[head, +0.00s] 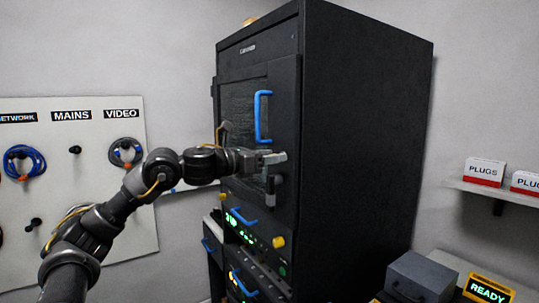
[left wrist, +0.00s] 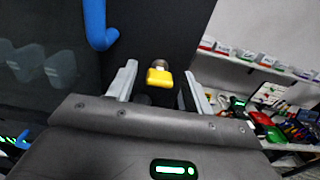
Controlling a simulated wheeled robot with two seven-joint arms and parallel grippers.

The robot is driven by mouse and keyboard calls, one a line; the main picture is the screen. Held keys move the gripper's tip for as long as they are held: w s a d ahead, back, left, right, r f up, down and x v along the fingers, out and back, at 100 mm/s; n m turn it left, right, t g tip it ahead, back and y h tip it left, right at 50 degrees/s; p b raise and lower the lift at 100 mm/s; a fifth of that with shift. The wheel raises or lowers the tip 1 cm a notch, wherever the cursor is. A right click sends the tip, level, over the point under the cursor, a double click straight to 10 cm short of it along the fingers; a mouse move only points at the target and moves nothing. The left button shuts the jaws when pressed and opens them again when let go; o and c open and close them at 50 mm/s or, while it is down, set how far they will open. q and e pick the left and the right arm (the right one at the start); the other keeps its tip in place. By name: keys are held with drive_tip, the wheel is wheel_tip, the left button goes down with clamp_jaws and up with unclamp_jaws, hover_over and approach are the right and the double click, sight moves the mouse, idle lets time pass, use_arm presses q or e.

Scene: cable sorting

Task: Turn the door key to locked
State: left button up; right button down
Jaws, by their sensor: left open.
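The yellow door key (left wrist: 159,77) sits in a round metal lock (left wrist: 161,64) on the dark cabinet door (head: 285,100). In the left wrist view the key's head shows between my two finger pads, with a gap on each side. My left gripper (head: 275,170) is open at the door, just below the blue door handle (head: 262,117). In the head view I cannot make out the key at the gripper. The handle also shows at the upper left of the left wrist view (left wrist: 98,25). My right gripper is not in view.
The black cabinet (head: 365,140) stands in the middle. A yellow knob-like piece (head: 278,241) sits on the lower equipment. A pegboard (head: 90,185) with cables is at left. A shelf (head: 490,190) holds PLUGS boxes at right, above a grey box (head: 420,278) and a READY sign (head: 487,291).

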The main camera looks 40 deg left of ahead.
use_arm(q)
drive_tip(key=c, duration=1)
drive_tip(key=shift+n, duration=0.4)
drive_tip(key=shift+a+f+n+p, duration=0.1)
drive_tip(key=shift+n+p, duration=0.55)
drive_tip(key=shift+n, duration=3.6)
drive_tip(key=shift+a+f+n+p, duration=0.1)
drive_tip(key=shift+n+p, duration=0.5)
drive_tip(key=shift+n, duration=3.65)
